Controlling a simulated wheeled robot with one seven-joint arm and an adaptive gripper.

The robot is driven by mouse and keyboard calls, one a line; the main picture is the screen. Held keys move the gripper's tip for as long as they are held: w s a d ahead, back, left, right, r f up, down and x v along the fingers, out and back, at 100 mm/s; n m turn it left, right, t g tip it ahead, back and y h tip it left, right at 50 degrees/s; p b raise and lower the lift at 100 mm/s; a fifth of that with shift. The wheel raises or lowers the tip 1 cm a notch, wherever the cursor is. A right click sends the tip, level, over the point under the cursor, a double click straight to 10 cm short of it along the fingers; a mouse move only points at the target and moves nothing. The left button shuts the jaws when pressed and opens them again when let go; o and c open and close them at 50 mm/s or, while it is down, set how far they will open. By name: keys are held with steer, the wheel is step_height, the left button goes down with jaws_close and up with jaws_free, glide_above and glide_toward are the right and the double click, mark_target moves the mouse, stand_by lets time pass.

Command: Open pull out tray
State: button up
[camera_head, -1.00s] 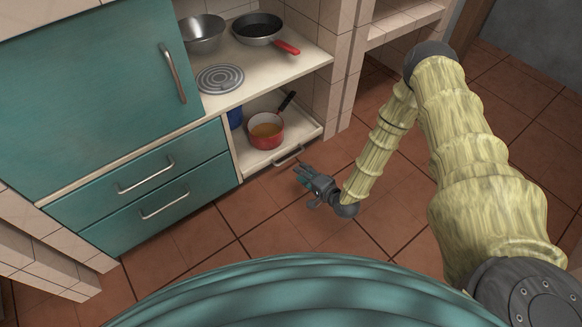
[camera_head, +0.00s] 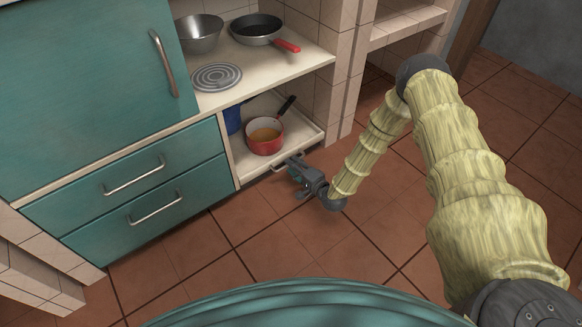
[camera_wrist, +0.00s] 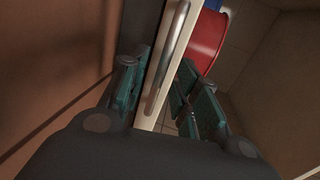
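The pull-out tray (camera_head: 250,172) is a cream shelf low in the counter, right of the teal drawers. A metal bar handle (camera_wrist: 168,55) runs along its front edge. A red pot (camera_head: 264,141) with a dark handle and a blue container (camera_head: 232,119) stand on it. My gripper (camera_head: 294,164) is at the tray's front, by the handle. In the wrist view my gripper (camera_wrist: 158,90) is open, with teal-padded fingers on either side of the handle and the tray's front edge. I cannot tell whether the fingers touch the handle.
Two teal drawers with bar handles (camera_head: 134,178) are to the left, below a teal cabinet door (camera_head: 85,80). A steel bowl (camera_head: 198,34) and a red-handled pan (camera_head: 258,28) stand on the counter above. A tiled wall (camera_head: 345,70) is to the right. The tiled floor (camera_head: 215,240) in front is clear.

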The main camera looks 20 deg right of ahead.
steer(key=shift+b+x, duration=0.35)
steer(key=shift+x, duration=0.9)
jaws_close()
